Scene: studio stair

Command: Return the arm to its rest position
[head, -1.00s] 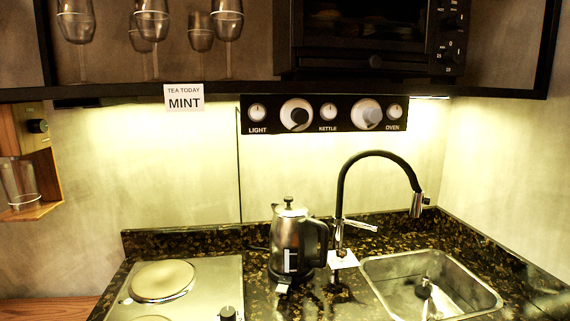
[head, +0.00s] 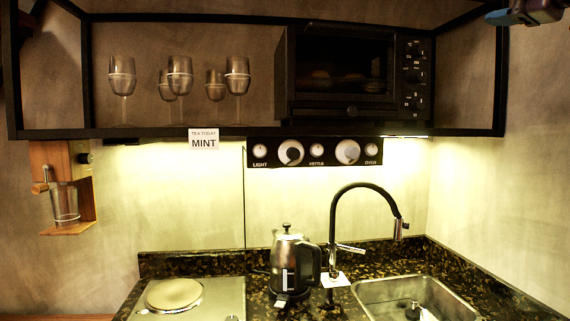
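A dark part with a bluish patch (head: 530,12) shows at the top right corner of the head view. It looks like the end of my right arm, cut off by the top edge. It is in front of the shelf's right end, clear of the counter. I cannot make out its fingers or anything held in them. My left arm and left gripper are not in view.
A kettle (head: 291,262) stands on the dark counter between a hotplate (head: 174,294) and the sink (head: 365,290) with its tall tap (head: 333,225). Above are an oven (head: 345,65), several glasses (head: 180,75) and a knob panel (head: 316,153). A dispenser (head: 62,188) hangs at left.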

